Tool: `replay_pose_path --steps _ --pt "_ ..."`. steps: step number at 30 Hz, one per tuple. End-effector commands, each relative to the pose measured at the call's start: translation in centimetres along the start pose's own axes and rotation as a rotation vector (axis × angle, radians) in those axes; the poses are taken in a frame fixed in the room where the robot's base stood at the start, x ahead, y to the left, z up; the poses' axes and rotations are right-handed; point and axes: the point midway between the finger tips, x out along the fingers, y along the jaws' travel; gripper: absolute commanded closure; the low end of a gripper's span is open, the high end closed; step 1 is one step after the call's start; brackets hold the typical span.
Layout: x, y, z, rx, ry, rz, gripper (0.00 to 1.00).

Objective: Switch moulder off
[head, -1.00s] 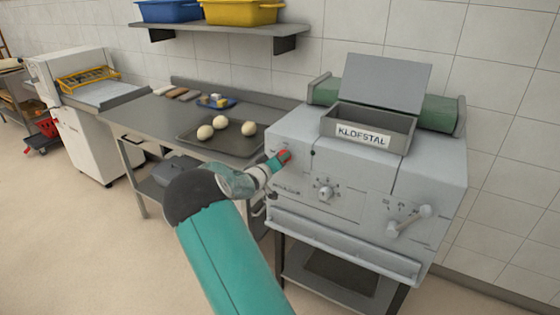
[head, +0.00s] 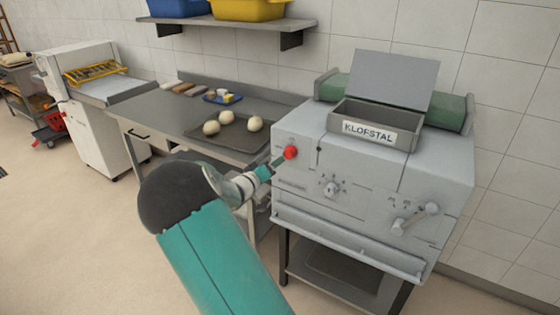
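The moulder (head: 440,172) is a light grey machine at the right with a hopper labelled KLOFSTAL on top. A round red button (head: 291,152) is at the upper left of its front face. My gripper (head: 281,161) is just left of and below the red button in the head view, pointing at it. The gap between them is too small to judge, so I cannot tell if they touch. The fingers are too small to show whether they are open or shut. A dial (head: 331,188) and a lever (head: 415,219) are on the front too.
A steel table (head: 165,113) stands left of the moulder, with a dark tray (head: 247,139) of pale dough balls. A shelf (head: 235,23) with blue and yellow bins hangs above. A white machine (head: 90,135) stands further left. Floor at the left front is clear.

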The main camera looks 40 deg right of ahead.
Motion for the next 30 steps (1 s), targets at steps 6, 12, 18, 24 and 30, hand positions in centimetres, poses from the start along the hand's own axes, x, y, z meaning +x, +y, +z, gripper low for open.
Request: replay_pose_path --steps 6,12,18,24,30 --pt "-3.5 0.0 0.0 -0.001 0.0 -0.002 0.41" --pt "-4.2 0.0 0.0 -0.001 0.0 0.001 0.41" --pt "-4.2 0.0 0.0 -0.001 0.0 0.001 0.41" --pt "-4.2 0.0 0.0 -0.001 0.0 0.0 0.41" --pt "-4.8 -0.3 -0.8 0.049 0.004 -0.083 0.41"
